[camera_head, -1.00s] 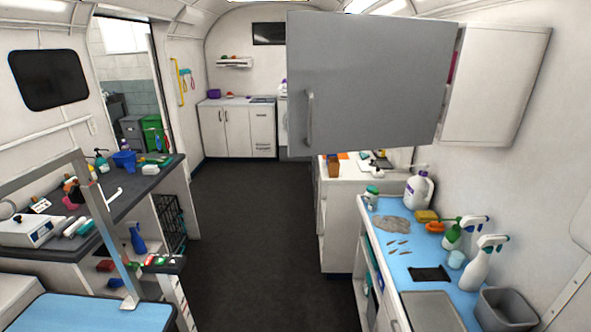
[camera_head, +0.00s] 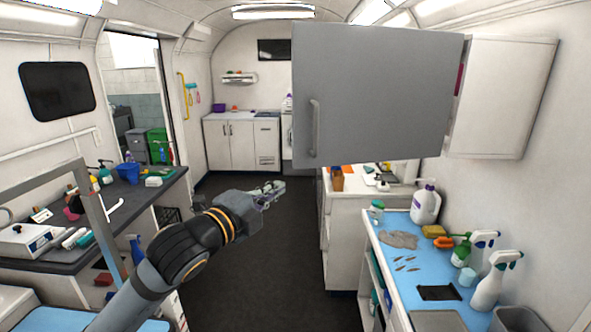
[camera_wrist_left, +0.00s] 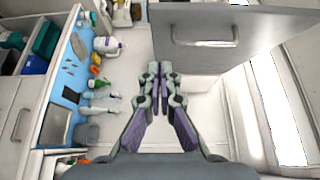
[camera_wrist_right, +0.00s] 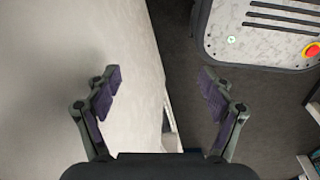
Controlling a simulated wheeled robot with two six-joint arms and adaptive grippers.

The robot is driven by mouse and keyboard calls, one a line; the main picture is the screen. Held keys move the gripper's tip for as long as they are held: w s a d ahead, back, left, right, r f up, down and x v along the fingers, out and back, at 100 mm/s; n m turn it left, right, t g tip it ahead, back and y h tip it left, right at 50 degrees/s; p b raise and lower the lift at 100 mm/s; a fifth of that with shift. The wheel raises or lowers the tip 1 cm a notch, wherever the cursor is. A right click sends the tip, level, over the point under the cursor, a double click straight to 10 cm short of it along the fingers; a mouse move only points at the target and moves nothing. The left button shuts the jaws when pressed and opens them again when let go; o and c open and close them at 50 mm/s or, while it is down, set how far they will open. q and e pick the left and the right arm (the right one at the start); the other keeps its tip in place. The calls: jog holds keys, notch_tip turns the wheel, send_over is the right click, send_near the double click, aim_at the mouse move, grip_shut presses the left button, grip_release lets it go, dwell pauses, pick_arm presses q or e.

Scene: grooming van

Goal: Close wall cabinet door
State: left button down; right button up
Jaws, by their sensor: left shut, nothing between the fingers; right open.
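The wall cabinet (camera_head: 503,98) hangs on the right wall. Its grey door (camera_head: 385,90) stands open, swung out across the aisle, with a vertical handle (camera_head: 315,128) near its free left edge. The door also shows at the top of the left wrist view (camera_wrist_left: 270,22). My left gripper (camera_head: 270,190) is shut and empty, below and to the left of the door in the head view. In the left wrist view its fingertips (camera_wrist_left: 158,68) are together, apart from the handle. My right gripper (camera_wrist_right: 160,74) is open and empty, and is outside the head view.
A counter with a blue mat (camera_head: 408,252) on the right holds spray bottles (camera_head: 490,280) and a white jug (camera_head: 425,205). A dark-topped bench (camera_head: 150,190) stands at left. The dark aisle floor (camera_head: 265,270) is clear. A pale panel fills the left of the right wrist view.

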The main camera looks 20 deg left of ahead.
pick_arm(q)
jog(key=p, duration=0.5)
send_near(304, 162)
jog(key=w+d, duration=0.2)
jog(key=d, duration=0.2)
jog(key=w+a+p, duration=0.1)
jog(key=w+a, duration=0.1)
jog(key=w, duration=0.1)
jog(key=shift+w+a+r+p, duration=0.1)
jog(key=shift+p, duration=0.3)
jog(key=shift+w+a, duration=0.2)
jog(key=shift+a, duration=0.1)
jog(key=shift+d, duration=0.2)
